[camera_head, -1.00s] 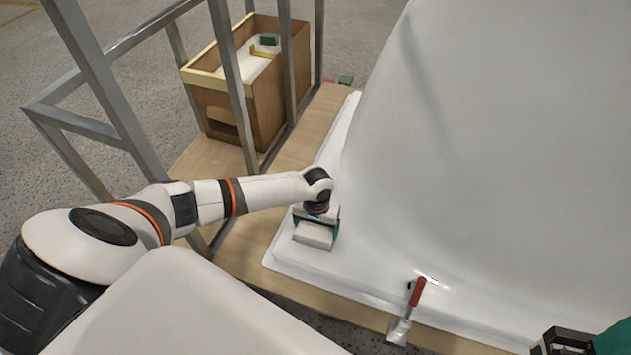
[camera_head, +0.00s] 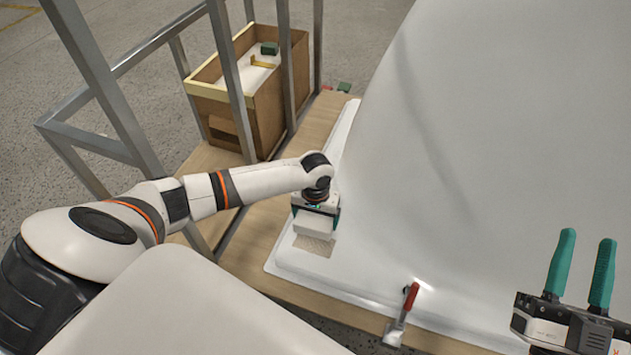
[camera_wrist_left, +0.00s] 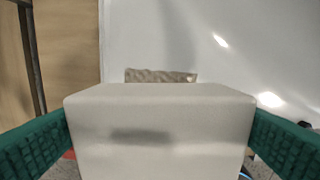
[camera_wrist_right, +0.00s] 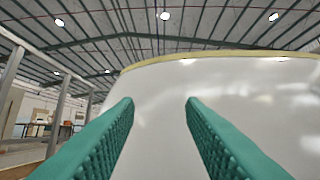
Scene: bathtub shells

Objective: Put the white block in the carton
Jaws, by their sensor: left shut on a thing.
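The white block (camera_head: 316,226) is held in my left gripper (camera_head: 315,212), over the flat white flange of the tub shell. In the left wrist view the block (camera_wrist_left: 160,130) fills the space between the green fingers. A rough beige patch (camera_head: 314,246) shows beside and below the block; it also shows in the left wrist view (camera_wrist_left: 160,76). The carton (camera_head: 240,128) is a brown open box with a pale rim, behind a metal frame at the upper left. My right gripper (camera_head: 585,268) has its green fingers apart and empty, in front of the shell.
The large white tub shell (camera_head: 500,130) fills the right side. A red-handled clamp (camera_head: 408,302) sits on its front flange. Grey metal posts (camera_head: 232,80) stand between my left arm and the carton. The carton holds a green block (camera_head: 269,48) and a yellow piece (camera_head: 262,62).

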